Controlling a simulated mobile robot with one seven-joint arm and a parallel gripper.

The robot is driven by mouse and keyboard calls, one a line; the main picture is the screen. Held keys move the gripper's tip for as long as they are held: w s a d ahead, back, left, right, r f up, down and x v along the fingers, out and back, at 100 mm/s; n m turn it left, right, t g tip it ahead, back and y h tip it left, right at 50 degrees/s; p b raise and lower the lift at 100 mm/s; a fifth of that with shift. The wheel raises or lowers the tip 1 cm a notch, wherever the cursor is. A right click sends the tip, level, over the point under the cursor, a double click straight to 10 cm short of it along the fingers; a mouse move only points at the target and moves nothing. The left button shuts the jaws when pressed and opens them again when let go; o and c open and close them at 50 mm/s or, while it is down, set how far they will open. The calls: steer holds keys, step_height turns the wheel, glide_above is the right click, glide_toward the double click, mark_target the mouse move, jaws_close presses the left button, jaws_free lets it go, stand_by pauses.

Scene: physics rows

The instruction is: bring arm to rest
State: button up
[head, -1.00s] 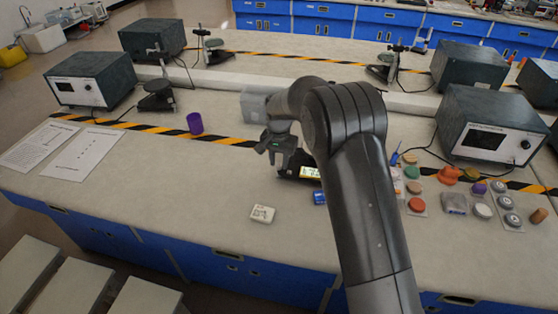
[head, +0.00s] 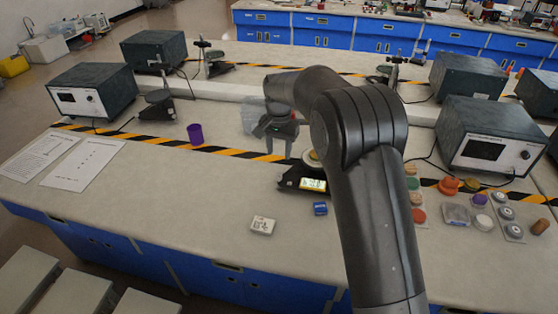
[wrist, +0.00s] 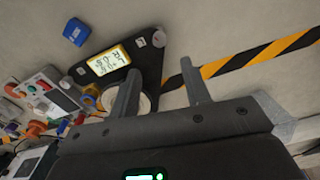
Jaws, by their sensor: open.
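My gripper (head: 277,153) is over the lab bench (head: 200,235), near the striped tape and to the left of my forearm in the head view. In the wrist view my gripper (wrist: 160,92) shows two separated fingers with nothing between them. A black scale (head: 290,180) with a lit yellow display stands just right of and nearer than the gripper. A round pale item sits on the scale, partly hidden by my arm. The scale (wrist: 150,60) also shows in the wrist view, its round top partly behind one finger.
A purple cup (head: 195,134), a white box (head: 263,225) and a blue block (head: 320,208) stand on the bench. Power units (head: 490,140) stand on both sides. Several small coloured items (head: 448,186) lie at right. The front left bench is mostly clear.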

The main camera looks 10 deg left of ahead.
steer(key=shift+r, duration=0.6)
steer(key=s+d+r+t, duration=0.1)
steer(key=s+d+r, duration=0.5)
steer(key=d+r, duration=0.3)
steer(key=s+d+r+t, duration=0.1)
steer(key=s+d+r, duration=0.55)
steer(key=d, duration=0.35)
steer(key=s+d+t, duration=0.1)
steer(key=s+d, duration=0.3)
steer(key=s, duration=0.3)
steer(key=s+d+f+n+t, duration=0.1)
steer(key=s+d, duration=0.3)
steer(key=s, duration=0.3)
steer(key=s+d+f+t, duration=0.1)
steer(key=s+d, duration=0.3)
steer(key=s, duration=0.4)
steer(key=shift+d+n+t, duration=0.25)
steer(key=shift+n+t, duration=0.05)
steer(key=shift+n, duration=0.1)
